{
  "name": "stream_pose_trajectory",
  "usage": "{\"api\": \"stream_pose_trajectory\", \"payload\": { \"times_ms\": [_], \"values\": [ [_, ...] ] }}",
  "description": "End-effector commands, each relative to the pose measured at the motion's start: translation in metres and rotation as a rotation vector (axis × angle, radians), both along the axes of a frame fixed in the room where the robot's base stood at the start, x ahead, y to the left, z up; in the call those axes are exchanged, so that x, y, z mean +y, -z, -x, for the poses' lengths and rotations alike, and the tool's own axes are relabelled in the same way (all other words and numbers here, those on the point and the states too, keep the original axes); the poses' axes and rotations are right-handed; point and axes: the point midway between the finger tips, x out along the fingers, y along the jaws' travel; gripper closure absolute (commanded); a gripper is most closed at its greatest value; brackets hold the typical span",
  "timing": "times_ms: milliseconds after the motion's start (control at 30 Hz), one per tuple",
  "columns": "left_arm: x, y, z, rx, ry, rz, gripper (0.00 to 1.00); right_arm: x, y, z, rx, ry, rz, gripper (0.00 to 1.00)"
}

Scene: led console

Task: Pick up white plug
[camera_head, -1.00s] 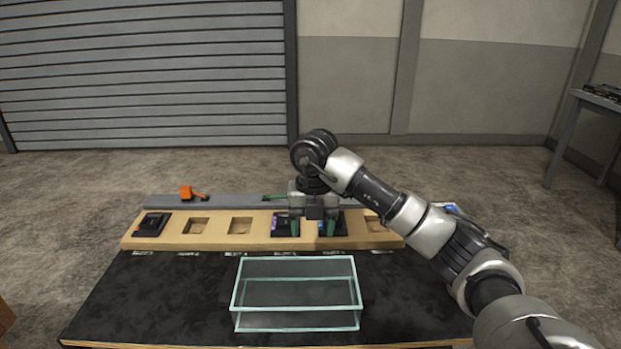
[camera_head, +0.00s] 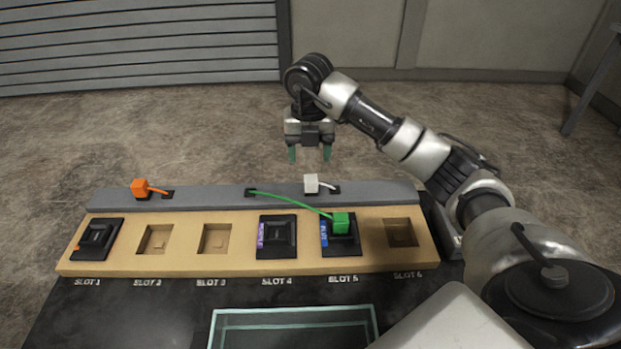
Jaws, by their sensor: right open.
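The white plug (camera_head: 311,184) stands on the grey rail at the back of the console, with a short white cable running right to a hole in the rail. My right gripper (camera_head: 310,155) is open and empty, with its green-tipped fingers pointing down. In the picture it is just above the white plug and apart from it. My left gripper is not in view.
An orange plug (camera_head: 140,187) sits on the rail's left. A green plug (camera_head: 341,222) is on the slot 5 module, its cable (camera_head: 290,199) crossing from the rail. Modules fill slots 1, 4 and 5. A glass bin (camera_head: 222,324) is in front.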

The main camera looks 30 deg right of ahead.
Motion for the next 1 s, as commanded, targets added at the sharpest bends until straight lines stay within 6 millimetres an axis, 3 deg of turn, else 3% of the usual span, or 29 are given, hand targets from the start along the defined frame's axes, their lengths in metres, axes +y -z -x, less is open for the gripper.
{"api": "stream_pose_trajectory", "payload": {
  "times_ms": [100, 333, 600, 900, 1000],
  "values": [
    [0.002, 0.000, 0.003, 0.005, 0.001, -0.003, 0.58, 0.000, 0.019, 0.000, 0.003, 0.000, -0.001, 0.38],
    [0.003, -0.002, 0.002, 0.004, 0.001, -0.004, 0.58, -0.001, 0.036, 0.001, 0.002, 0.000, -0.001, 0.38],
    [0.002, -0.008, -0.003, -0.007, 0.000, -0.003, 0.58, -0.003, 0.075, 0.002, 0.001, 0.000, -0.002, 0.38],
    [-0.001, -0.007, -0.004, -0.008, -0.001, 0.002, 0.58, -0.003, 0.082, 0.001, -0.001, 0.000, 0.000, 0.38],
    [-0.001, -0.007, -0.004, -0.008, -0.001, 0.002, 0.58, -0.003, 0.082, 0.001, -0.001, 0.000, 0.000, 0.51]
  ]
}}
